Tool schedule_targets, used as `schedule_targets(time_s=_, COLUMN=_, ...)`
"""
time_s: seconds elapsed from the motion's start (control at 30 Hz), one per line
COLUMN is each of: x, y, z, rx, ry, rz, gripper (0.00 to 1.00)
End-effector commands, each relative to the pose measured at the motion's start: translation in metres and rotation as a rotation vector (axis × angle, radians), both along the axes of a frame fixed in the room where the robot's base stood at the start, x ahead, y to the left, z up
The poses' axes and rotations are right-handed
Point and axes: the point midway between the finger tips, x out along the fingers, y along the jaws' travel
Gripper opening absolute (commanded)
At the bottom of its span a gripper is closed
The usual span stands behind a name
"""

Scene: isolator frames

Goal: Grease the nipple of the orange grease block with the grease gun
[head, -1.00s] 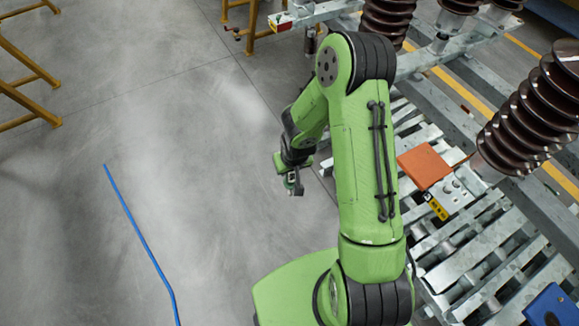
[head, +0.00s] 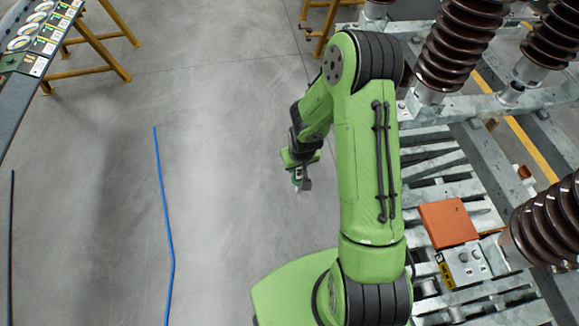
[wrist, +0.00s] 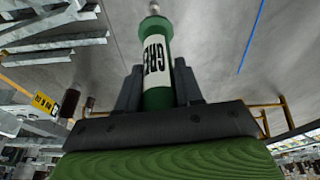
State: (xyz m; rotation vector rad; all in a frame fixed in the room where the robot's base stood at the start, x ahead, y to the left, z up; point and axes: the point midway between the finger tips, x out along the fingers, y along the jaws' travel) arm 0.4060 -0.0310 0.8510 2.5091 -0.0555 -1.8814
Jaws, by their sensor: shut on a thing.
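My gripper (head: 301,180) hangs over the open floor in the head view, left of the steel frame. In the wrist view, it is shut on the green grease gun (wrist: 157,98). The gun has a white label with dark letters, partly readable, and a metal tip (wrist: 154,8) pointing away from the gripper. An orange block (head: 447,222) with a flat square top sits on the steel frame, right of my arm. My gripper is well apart from it. I cannot make out a nipple on the block.
Brown ribbed insulators (head: 462,42) stand on the steel frame (head: 437,178), near the block. A grey plate with a yellow label (head: 445,271) adjoins the block. A bench with round-dialled items (head: 36,42) stands upper left. A blue line (head: 164,210) lies on clear floor.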

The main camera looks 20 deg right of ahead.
Motion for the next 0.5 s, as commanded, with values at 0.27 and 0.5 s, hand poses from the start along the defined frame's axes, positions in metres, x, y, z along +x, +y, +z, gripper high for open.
schedule_targets(time_s=0.27, x=0.002, y=-0.060, z=0.009, rx=-0.048, ry=0.024, rz=-0.054, gripper=0.00)
schedule_targets(time_s=0.5, x=-0.011, y=-0.145, z=0.026, rx=-0.113, ry=0.070, rz=-0.130, gripper=0.00)
